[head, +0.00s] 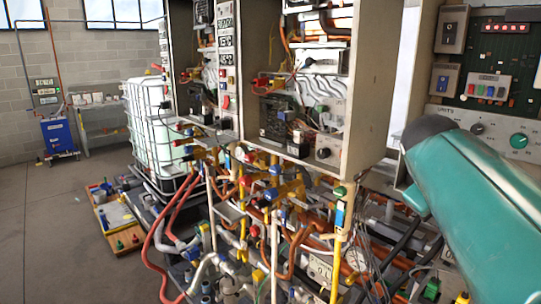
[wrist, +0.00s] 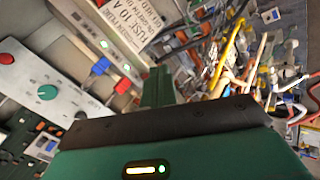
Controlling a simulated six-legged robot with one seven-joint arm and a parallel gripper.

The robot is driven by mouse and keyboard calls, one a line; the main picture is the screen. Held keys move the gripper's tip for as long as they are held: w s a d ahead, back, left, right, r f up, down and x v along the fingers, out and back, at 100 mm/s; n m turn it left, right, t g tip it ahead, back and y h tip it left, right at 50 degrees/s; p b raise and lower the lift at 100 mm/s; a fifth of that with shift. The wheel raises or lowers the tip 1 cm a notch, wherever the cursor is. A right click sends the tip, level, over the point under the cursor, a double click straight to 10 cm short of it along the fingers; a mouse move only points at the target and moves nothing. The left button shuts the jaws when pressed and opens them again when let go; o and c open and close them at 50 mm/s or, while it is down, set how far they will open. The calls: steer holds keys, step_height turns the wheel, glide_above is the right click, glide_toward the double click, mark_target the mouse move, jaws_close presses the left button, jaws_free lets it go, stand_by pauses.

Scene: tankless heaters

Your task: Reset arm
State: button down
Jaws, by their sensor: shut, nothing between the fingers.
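My gripper (wrist: 158,88) shows in the wrist view, its dark green fingers together beyond a black band and a green housing with a lit strip. It is shut and holds nothing. It points toward the panels and the pipework. In the head view a teal part of my arm reaches in from the right edge, in front of the control panel (head: 505,140). The fingers do not show there. The control panel, with a green knob, also shows at the left of the wrist view (wrist: 72,98).
Open heater cabinets (head: 300,80) hang in the middle, with dense pipes and valves (head: 270,210) below them. A white caged tank (head: 150,125) and a low board of parts (head: 117,222) stand to the left. The floor (head: 50,240) at far left is mostly clear.

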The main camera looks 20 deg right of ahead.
steer(key=s+a+f+y, duration=0.1)
steer(key=a+f+y, duration=0.1)
steer(key=a+f, duration=0.4)
steer(key=s+a+f+t+y, duration=0.1)
steer(key=a+f, duration=0.5)
steer(key=a, duration=0.7)
steer(key=s+a+f+t+y, duration=0.1)
steer(key=s+a+f+y, duration=0.2)
steer(key=a, duration=0.6)
step_height(320, 180, down, 3)
steer(key=shift+a+r+y, duration=0.1)
steer(key=shift+a+y, duration=0.05)
steer(key=shift+y, duration=0.75)
steer(key=shift+s, duration=0.2)
